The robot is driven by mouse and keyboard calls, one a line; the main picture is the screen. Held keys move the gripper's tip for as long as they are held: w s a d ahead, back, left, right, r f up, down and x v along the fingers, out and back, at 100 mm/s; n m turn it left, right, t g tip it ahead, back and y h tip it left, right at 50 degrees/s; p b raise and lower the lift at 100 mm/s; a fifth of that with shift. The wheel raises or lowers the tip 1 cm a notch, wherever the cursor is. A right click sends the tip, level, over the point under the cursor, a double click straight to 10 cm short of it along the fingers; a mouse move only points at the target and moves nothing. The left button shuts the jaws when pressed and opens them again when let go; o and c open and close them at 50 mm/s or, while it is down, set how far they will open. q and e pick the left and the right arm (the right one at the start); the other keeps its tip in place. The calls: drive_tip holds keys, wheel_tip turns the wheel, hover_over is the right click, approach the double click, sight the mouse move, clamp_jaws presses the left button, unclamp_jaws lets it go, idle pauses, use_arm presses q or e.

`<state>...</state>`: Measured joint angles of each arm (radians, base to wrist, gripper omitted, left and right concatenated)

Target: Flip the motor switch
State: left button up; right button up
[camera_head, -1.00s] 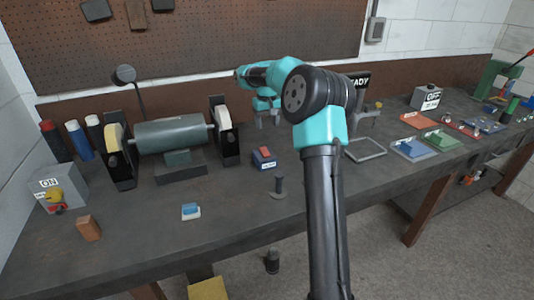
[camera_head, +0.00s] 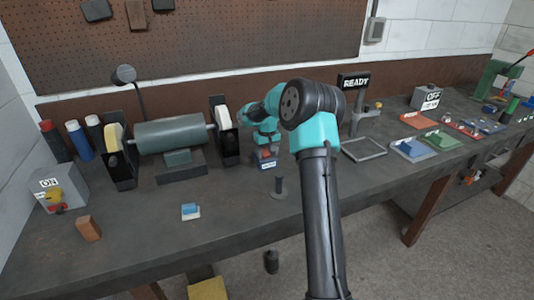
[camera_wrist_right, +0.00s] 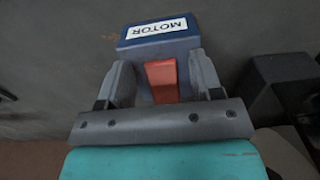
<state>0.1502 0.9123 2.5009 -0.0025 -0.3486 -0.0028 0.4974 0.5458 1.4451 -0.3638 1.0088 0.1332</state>
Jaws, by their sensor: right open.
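The motor switch (camera_head: 267,164) is a small blue box with a red rocker on the bench, just right of the grinder. In the right wrist view the blue box (camera_wrist_right: 180,42) carries a white label reading MOTOR, and its red rocker (camera_wrist_right: 162,82) shows between my fingers. My right gripper (camera_head: 264,149) is directly above the switch. In the wrist view its open fingers (camera_wrist_right: 160,72) stand one on each side of the rocker; whether they touch the box I cannot tell. My left gripper is not in view.
The bench grinder (camera_head: 175,132) stands close left of the switch. A short dark post (camera_head: 280,187) is in front, and a blue-and-white block (camera_head: 190,211) lies front left. A READY sign (camera_head: 355,81) stands right. The bench front between them is mostly clear.

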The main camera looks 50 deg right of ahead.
drive_tip(key=shift+c, duration=0.3)
drive_tip(key=c, duration=0.9)
drive_tip(key=shift+w+d+r+g+y, duration=0.15)
drive_tip(key=shift+g+y, duration=0.3)
drive_tip(key=shift+g, duration=0.5)
drive_tip(key=shift+w+d+r+g+y, duration=0.1)
drive_tip(key=shift+w+r+g+y, duration=0.25)
drive_tip(key=shift+g, duration=0.6)
drive_tip(key=shift+s+f, duration=0.1)
drive_tip(key=shift+f, duration=0.05)
drive_tip(key=o, duration=1)
drive_tip(key=shift+c, duration=0.2)
